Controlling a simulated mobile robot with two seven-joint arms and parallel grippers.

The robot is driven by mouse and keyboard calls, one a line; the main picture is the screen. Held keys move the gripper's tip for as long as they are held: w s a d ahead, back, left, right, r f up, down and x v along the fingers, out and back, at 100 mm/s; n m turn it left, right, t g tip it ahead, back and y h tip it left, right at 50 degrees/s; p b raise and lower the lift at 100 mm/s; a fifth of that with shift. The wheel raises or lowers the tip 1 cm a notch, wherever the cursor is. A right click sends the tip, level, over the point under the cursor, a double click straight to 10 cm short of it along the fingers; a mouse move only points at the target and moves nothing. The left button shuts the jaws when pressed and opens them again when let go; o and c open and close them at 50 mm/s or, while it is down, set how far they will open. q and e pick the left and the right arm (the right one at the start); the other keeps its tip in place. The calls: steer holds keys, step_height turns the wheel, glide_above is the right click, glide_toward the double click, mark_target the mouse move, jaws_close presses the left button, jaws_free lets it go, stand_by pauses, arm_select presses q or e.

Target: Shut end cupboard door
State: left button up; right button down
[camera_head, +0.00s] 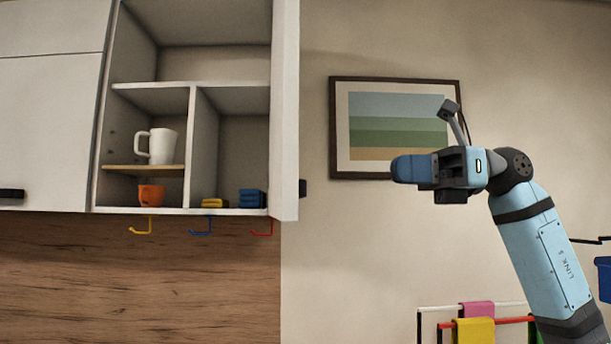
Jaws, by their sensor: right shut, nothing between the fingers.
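The end cupboard door (285,110) is white and stands open, swung out at the right end of the wall cupboard (191,130), seen nearly edge-on. Its dark handle (303,188) shows at the door's lower right. My right gripper (405,168) is shut and empty, pointing left in front of the wall. In the picture it is to the right of the door and handle, with a gap between them. My left gripper is not in view.
Inside the cupboard are a white mug (163,146), an orange cup (151,195), yellow (214,203) and blue (252,198) folded items. Several coloured hooks hang below. A framed picture (342,165) is behind my gripper. A towel rack (422,325) stands lower right.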

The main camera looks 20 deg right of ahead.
steer(key=w+a+p, duration=0.2)
steer(key=a+p, duration=0.1)
steer(key=a, duration=1)
steer(key=shift+w+a, duration=0.2)
steer(key=shift+a, duration=0.1)
